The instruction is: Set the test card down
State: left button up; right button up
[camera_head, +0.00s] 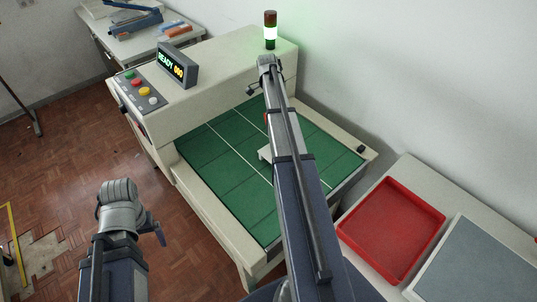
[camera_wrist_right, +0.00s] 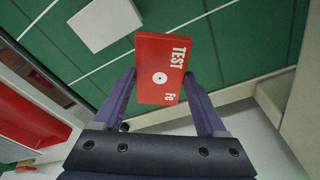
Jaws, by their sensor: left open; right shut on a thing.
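The red test card (camera_wrist_right: 172,88) is between the fingers of my right gripper (camera_wrist_right: 160,78). Its printed face, with "TEST", "Fe" and a white ringed dot, faces the wrist camera. The card is over the green belt surface (camera_wrist_right: 230,40); I cannot tell whether it touches. In the head view my right arm hides most of that gripper; only a sliver of red shows beside it. The green surface (camera_head: 222,150) has white lines and a pale block (camera_head: 265,155), also in the wrist view (camera_wrist_right: 102,24). My left gripper (camera_head: 157,232) is open and empty, left of the machine.
The cream machine (camera_head: 215,75) has a display (camera_head: 177,66) reading "READY" and a button panel (camera_head: 140,88). Its signal tower (camera_head: 270,32) is lit. A red tray (camera_head: 392,228) and a grey mat (camera_head: 478,265) lie on the right table. A cluttered desk stands behind left.

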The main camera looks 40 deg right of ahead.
pick_arm(q)
jog(key=shift+o, duration=0.5)
jog(key=shift+r, duration=0.2)
jog(key=shift+r+p, duration=0.2)
jog(key=shift+p, duration=0.2)
pick_arm(e)
jog(key=s+a+n+t+y, duration=0.1)
jog(key=s+a+n, duration=0.2)
jog(key=n, duration=0.9)
jog(key=s+a+n+t, duration=0.1)
jog(key=s+a+n, duration=0.3)
jog(key=n, duration=0.8)
jog(key=shift+s+r+t+y, duration=0.3)
jog(key=shift+s+r+y, duration=0.1)
jog(key=shift+s, duration=0.35)
pick_arm(q)
jog(key=shift+f, duration=0.1)
pick_arm(e)
jog(key=shift+f, duration=0.1)
pick_arm(q)
notch_tip(320, 180, down, 10)
jog(key=b, duration=1)
pick_arm(e)
notch_tip(320, 180, down, 10)
jog(key=shift+r, duration=0.1)
jog(key=shift+f, duration=0.2)
jog(key=o, duration=1.3)
jog(key=shift+r, duration=0.1)
jog(key=shift+o, duration=0.2)
